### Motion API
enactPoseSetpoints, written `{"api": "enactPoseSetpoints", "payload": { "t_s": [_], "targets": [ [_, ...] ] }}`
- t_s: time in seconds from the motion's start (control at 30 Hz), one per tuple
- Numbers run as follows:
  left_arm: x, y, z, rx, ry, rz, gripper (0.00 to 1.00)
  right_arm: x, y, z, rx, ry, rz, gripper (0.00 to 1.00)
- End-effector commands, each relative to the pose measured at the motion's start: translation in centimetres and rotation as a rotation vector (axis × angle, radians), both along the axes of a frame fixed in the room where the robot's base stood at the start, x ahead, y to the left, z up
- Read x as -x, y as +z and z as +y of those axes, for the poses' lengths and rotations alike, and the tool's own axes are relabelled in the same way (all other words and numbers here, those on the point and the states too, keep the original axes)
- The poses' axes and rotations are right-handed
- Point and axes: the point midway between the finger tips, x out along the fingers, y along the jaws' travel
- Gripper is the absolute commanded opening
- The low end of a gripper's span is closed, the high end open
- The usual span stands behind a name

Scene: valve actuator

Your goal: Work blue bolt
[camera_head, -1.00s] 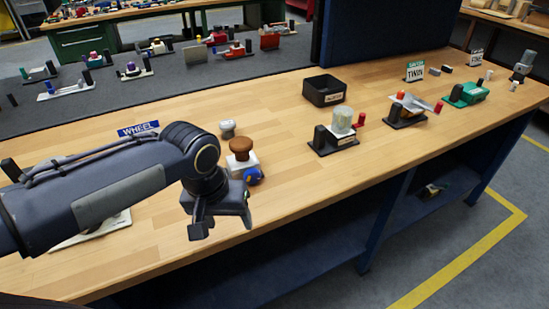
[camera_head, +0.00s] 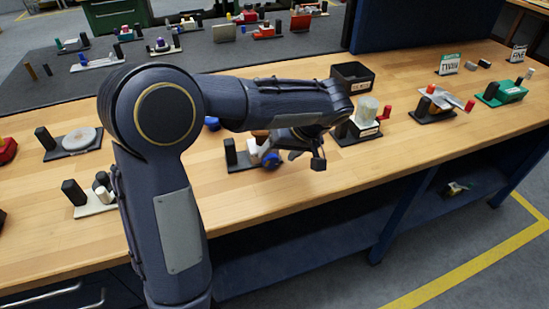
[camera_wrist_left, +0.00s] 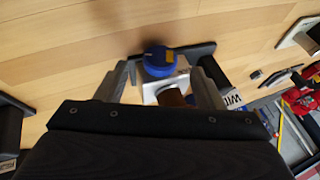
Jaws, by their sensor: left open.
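The blue bolt (camera_wrist_left: 159,61) is a round blue knob with a yellow mark on a device with a white body (camera_wrist_left: 150,90), a brown cap (camera_wrist_left: 174,98) and a dark base (camera_wrist_left: 200,50). It also shows in the head view (camera_head: 271,160), partly behind my arm. My left gripper (camera_head: 305,158) is open just to the right of the bolt in that view. In the left wrist view the open fingers (camera_wrist_left: 163,80) stand on either side of the device, with the bolt near the tips. I cannot tell whether either finger touches it. My right gripper is out of view.
A device with a pale cylinder (camera_head: 367,109) stands to the right, close to my left wrist, and a black bin (camera_head: 353,75) is behind it. A device with a grey disc (camera_head: 80,139) sits at the left. The bench front edge is clear.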

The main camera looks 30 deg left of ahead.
Motion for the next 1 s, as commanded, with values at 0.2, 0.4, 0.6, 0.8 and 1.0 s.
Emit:
{"api": "enactPoseSetpoints", "payload": {
  "t_s": [0.2, 0.4, 0.6, 0.8, 1.0],
  "targets": [
    [-0.1, -2.5, 1.5, 0.001, 0.001, 0.002, 0.62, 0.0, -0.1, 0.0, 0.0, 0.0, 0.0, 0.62],
    [-0.1, -3.2, 1.8, 0.001, -0.001, 0.001, 0.62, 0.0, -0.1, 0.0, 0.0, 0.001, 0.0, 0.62],
    [-0.1, -3.2, 1.8, 0.001, -0.001, 0.001, 0.59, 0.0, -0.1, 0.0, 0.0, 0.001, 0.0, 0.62],
    [-0.1, -3.2, 1.8, 0.002, -0.001, 0.0, 0.33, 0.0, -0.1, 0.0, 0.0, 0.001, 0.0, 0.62],
    [-0.1, -3.2, 1.8, 0.006, -0.001, -0.004, 0.17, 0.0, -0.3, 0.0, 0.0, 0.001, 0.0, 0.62]
  ]
}}
